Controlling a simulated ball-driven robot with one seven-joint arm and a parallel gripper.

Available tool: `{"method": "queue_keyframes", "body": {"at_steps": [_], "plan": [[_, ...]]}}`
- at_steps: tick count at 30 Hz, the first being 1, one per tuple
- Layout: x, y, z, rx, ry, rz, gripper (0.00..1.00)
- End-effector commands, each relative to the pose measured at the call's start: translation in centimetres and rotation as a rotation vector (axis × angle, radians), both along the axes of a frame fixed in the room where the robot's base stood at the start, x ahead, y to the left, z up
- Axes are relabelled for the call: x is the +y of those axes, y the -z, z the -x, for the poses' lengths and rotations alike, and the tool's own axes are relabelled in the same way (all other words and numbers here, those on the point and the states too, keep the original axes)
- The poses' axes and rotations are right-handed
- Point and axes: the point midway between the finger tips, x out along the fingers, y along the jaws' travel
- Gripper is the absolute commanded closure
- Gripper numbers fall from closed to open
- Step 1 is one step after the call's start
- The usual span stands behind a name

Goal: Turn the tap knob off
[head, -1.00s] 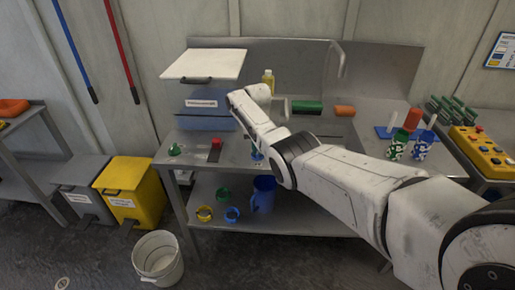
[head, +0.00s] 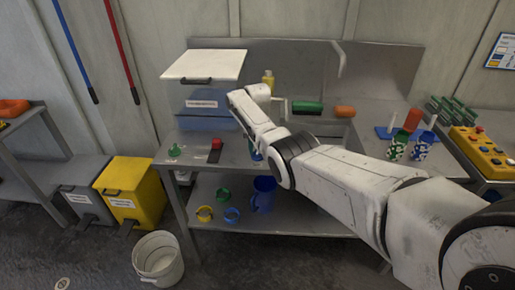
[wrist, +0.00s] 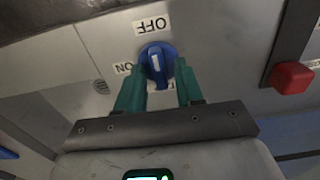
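The tap knob (wrist: 158,62) is round and blue with a short white line on its face. In the wrist view it sits on a grey panel. An upside-down OFF label (wrist: 151,25) is above it and an ON label (wrist: 123,68) to its left; another label below is mostly hidden. My gripper (wrist: 161,66) has green fingers spread on either side of the knob, with the knob showing between them. I cannot tell whether they touch it. In the head view my wrist hides most of this spot. The curved tap spout (head: 340,58) stands at the back.
A red button block (wrist: 293,78) is right of the knob. In the head view, a blue box with a raised white lid (head: 203,64) stands behind left. Blue stands (head: 391,130) are right.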

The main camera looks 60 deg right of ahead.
Motion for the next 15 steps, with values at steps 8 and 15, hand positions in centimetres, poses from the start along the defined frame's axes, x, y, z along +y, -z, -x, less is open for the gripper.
{"method": "queue_keyframes", "body": {"at_steps": [8,15], "plan": [[0.0,0.0,0.1,0.002,0.0,-0.001,0.6],[0.0,-2.6,0.0,-0.001,-0.001,0.001,0.6]]}}
